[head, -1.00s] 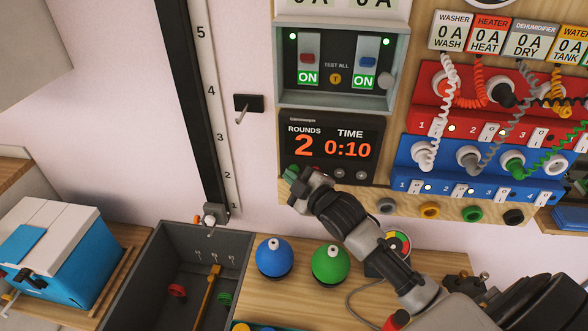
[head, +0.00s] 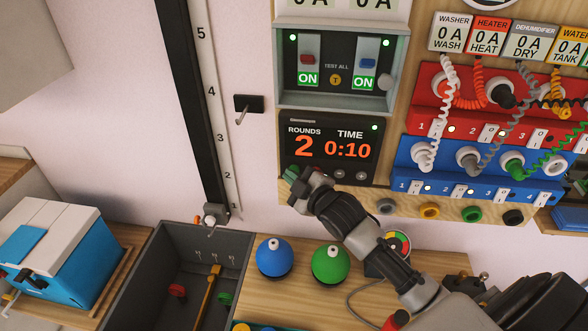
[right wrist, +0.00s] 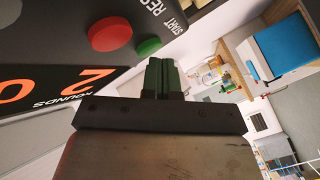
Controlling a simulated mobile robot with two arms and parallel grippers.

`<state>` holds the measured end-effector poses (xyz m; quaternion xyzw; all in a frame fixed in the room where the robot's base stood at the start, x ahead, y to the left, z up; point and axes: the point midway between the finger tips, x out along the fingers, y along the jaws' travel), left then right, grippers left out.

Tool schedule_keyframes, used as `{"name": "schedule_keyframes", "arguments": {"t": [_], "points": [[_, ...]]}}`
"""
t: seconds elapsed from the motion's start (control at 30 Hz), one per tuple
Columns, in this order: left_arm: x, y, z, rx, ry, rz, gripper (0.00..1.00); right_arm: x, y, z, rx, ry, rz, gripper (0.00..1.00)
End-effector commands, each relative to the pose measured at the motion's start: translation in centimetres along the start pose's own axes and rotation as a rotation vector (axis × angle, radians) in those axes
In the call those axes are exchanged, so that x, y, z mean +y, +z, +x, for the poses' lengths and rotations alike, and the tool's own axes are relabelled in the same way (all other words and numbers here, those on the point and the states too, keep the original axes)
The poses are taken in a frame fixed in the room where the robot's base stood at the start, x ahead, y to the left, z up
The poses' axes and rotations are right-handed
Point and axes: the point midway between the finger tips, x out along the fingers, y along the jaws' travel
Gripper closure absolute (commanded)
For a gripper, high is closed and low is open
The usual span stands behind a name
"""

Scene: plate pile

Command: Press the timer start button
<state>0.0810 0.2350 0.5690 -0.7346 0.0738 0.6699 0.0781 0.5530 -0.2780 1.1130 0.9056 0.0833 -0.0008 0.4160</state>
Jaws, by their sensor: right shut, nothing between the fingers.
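The timer (head: 328,146) is a dark panel on the wall in the head view, reading ROUNDS 2 and TIME 0:10, with a green light lit at its upper right. My right gripper (head: 292,174) is shut and empty at the timer's lower left corner and hides the buttons there. In the right wrist view, the green START button (right wrist: 149,47) is beside the red reset button (right wrist: 110,34). The dark green fingertips of my right gripper (right wrist: 162,66) are right by the START button; I cannot tell if they touch it. My left gripper is not in view.
A switch box (head: 342,104) sits above the timer. Red (head: 427,92) and blue (head: 405,150) socket panels with coiled cords are to its right. A blue ball (head: 272,260) and green ball (head: 331,266) stand on the counter below, beside a grey bin (head: 240,245).

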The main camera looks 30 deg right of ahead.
Motion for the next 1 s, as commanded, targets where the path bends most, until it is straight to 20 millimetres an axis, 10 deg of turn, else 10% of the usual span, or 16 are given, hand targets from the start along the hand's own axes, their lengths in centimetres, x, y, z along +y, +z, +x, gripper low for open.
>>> {"name": "schedule_keyframes", "arguments": {"t": [1.0], "points": [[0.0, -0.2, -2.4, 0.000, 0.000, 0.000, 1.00, -2.8, -2.9, -3.9, 0.001, -0.001, 0.004, 1.00]]}}
